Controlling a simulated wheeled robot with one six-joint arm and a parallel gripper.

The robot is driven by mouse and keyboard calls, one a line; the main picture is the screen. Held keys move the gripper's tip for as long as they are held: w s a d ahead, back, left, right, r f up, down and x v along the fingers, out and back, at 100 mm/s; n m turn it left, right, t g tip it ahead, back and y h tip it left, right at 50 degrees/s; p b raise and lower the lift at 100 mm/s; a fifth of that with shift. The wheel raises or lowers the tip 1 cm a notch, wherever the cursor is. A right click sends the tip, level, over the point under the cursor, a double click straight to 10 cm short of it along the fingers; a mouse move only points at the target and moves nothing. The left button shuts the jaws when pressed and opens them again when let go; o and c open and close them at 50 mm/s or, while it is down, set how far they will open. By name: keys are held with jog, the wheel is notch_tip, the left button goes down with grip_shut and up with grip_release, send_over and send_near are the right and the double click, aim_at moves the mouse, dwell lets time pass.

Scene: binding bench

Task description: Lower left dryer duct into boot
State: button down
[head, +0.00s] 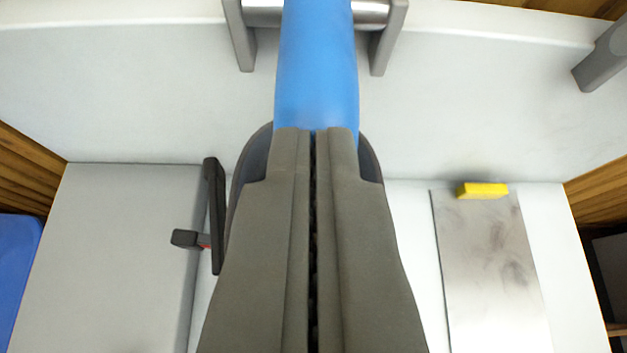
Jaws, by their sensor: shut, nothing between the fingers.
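The blue duct (316,65) hangs from the top centre down to the tips of my gripper (314,132). My gripper points up the picture, with its two grey fingers shut together and nothing between them. The fingertips overlap the duct's lower end in the picture; I cannot tell whether they touch it. A dark, rounded rim (371,160) shows on both sides behind the fingers and may be the boot. My fingers hide its middle and the duct's lower end.
A metal bar (262,13) between grey brackets (388,38) crosses behind the duct. Another grey bracket (603,62) is upper right. A black lever (214,215) stands left of my gripper. A metal plate (490,270) with a yellow block (483,190) lies right.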

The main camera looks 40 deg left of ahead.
jog(key=shift+s+d+f, duration=0.15)
jog(key=shift+d+f, duration=0.05)
jog(key=shift+f, duration=0.5)
jog(key=v, duration=1.2)
jog(key=shift+s+f, duration=0.25)
jog(key=shift+f, duration=0.15)
